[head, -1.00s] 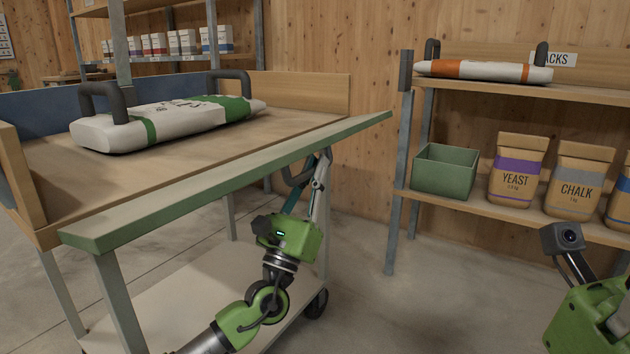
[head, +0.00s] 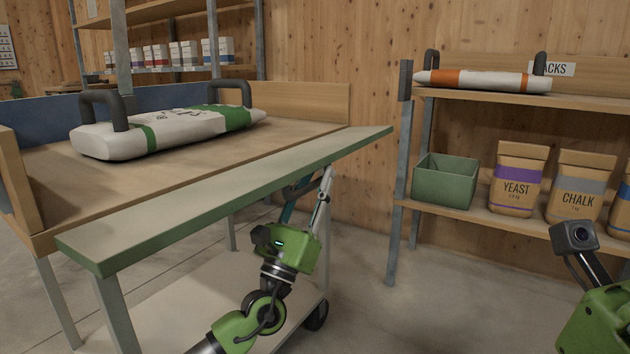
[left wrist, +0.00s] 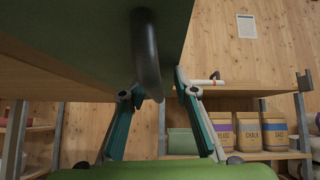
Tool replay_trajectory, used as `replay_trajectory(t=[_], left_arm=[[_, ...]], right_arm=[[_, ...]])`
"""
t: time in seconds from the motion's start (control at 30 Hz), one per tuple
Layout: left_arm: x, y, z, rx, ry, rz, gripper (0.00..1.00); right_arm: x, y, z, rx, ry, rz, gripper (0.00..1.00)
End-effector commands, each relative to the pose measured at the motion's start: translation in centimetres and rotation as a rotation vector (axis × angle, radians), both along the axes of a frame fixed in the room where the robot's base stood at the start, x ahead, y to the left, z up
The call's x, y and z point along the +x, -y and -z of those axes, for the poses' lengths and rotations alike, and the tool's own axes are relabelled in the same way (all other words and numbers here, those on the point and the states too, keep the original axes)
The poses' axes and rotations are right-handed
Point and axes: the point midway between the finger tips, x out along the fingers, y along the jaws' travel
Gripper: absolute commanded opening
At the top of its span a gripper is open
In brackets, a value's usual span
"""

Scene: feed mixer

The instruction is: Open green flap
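The green flap (head: 205,200) is a long board with a pale top and green edges, along the front of the wooden bench. It lies roughly level with the bench top. In the left wrist view its dark green underside (left wrist: 95,30) fills the top, with a black loop handle (left wrist: 147,55) hanging from it. My left gripper (head: 312,185) is under the flap near its right part. In the left wrist view my left gripper (left wrist: 157,88) is open, its fingers on both sides of the handle. My right gripper's green body (head: 598,320) is at the lower right; its fingers are out of view.
A white and green sack (head: 180,128) with black handles lies on the bench (head: 60,185). A shelf on the right holds a green box (head: 445,184), paper bags (head: 517,180) and an orange-striped sack (head: 485,79). Floor shows between bench and shelf.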

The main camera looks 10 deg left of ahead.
Motion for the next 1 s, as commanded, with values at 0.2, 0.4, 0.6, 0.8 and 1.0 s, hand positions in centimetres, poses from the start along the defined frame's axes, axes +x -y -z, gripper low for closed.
replay_trajectory(t=[0.2,0.4,0.6,0.8,1.0], left_arm=[[-1.2,-0.5,0.8,-0.002,0.006,-0.003,0.28],[-3.9,-1.2,4.0,0.001,0.001,-0.001,0.28],[-6.6,-2.0,6.8,0.0,-0.001,-0.001,0.28],[-7.9,-2.4,8.3,-0.001,-0.001,0.0,0.28],[-8.2,-2.4,8.5,0.0,0.0,0.001,0.28]], right_arm=[[0.1,0.0,0.0,0.0,-0.002,0.0,0.4],[0.1,0.0,0.0,-0.001,-0.002,0.0,0.4],[0.0,0.0,0.0,0.0,-0.001,0.0,0.4],[0.0,0.0,0.0,0.0,-0.001,0.0,0.4],[0.0,0.0,0.0,0.0,-0.001,0.0,0.4]])
